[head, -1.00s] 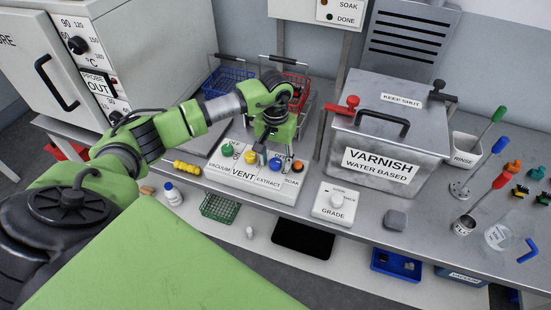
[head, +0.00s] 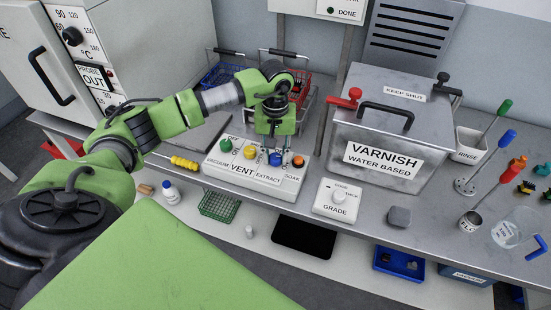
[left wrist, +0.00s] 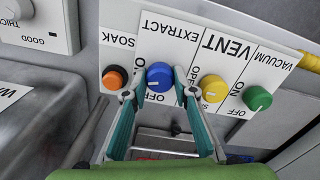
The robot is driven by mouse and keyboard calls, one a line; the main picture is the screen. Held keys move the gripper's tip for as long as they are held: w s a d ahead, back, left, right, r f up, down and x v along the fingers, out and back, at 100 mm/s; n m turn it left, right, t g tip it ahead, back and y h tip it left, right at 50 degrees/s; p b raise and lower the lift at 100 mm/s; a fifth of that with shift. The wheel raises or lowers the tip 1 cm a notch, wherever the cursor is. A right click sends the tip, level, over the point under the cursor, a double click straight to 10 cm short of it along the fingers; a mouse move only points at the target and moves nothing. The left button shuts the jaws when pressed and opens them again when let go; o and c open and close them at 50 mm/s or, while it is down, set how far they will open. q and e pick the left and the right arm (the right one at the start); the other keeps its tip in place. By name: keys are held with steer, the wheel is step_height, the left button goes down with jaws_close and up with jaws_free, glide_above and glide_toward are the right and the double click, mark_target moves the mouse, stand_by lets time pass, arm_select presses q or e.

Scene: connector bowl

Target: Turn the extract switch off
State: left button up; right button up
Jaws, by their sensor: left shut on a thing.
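The extract switch is a blue knob (left wrist: 160,75) on the white switch panel (head: 215,172), between the orange soak knob and the yellow vent knob. It also shows in the head view (head: 275,159). A pale mark on the knob sits towards its lower left in the left wrist view, near the OFF and ON labels; I cannot tell its exact setting. My left gripper (left wrist: 159,97) is shut on the blue knob, one finger on each side. In the head view it reaches down onto the panel from above (head: 273,151). My right gripper is not in view.
The orange knob (left wrist: 114,78) and yellow knob (left wrist: 214,88) are close to the fingers. The green vacuum knob (head: 225,145) is farther left. Blue (head: 215,75) and red (head: 291,88) baskets stand behind. The varnish tank (head: 350,130) and grade dial (head: 338,198) are right.

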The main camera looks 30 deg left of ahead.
mark_target(275, 156)
arm_select(q)
steer(key=n+b, duration=0.2)
steer(key=n, duration=0.1)
steer(key=shift+f+n, duration=0.1)
steer(key=shift+n, duration=0.3)
steer(key=n+b, duration=0.2)
steer(key=n, duration=0.1)
steer(key=shift+n, duration=0.3)
steer(key=n+b, duration=0.1)
steer(key=n, duration=0.2)
steer(key=shift+n+b, duration=0.3)
steer(key=shift+a+n+b, duration=0.1)
steer(key=shift+n+b, duration=0.3)
steer(key=shift+n, duration=1.2)
steer(key=shift+r+n, duration=0.2)
steer(key=shift+n, duration=0.1)
steer(key=o, duration=1.1)
step_height(275, 156, up, 12)
steer(key=shift+f, duration=0.1)
